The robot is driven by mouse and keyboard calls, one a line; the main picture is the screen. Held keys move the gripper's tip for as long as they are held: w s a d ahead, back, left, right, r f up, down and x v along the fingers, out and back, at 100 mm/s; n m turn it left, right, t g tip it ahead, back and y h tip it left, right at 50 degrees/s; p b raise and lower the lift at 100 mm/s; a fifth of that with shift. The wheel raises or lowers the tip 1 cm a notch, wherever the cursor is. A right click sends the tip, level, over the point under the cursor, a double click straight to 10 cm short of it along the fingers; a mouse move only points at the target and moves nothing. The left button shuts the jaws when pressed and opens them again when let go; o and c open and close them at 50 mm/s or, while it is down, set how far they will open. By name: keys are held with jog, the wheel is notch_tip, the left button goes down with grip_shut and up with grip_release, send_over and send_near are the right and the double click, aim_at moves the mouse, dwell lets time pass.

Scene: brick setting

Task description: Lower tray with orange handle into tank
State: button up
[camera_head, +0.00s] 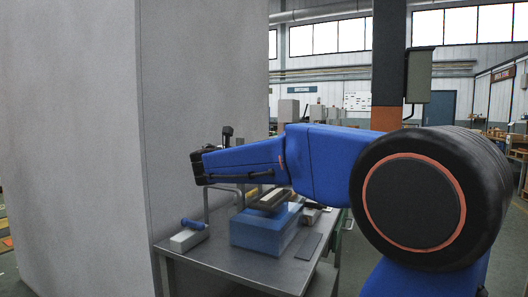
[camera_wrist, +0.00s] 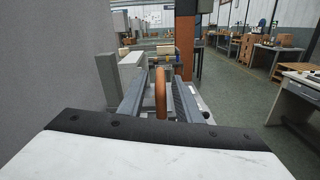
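In the wrist view an upright orange handle (camera_wrist: 161,94) stands between the two grey fingers of my gripper (camera_wrist: 160,98). The fingers look apart, with narrow gaps on both sides of the handle. The tray under the handle is mostly hidden. In the head view a translucent blue tank (camera_head: 262,234) stands on the metal table, below my blue arm. A brownish-yellow piece (camera_head: 270,198) shows at the tank's top, and I cannot tell if it is part of the tray. My gripper's fingers are hidden in the head view.
A grey block with a blue cylindrical piece (camera_head: 189,236) lies at the table's left. A large grey wall or cabinet (camera_head: 205,90) borders the table's left side. The metal table (camera_head: 225,259) has bare surface in front of the tank. A floor aisle (camera_wrist: 237,95) is open at the right.

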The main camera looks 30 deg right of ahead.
jog(key=shift+x, duration=3.1)
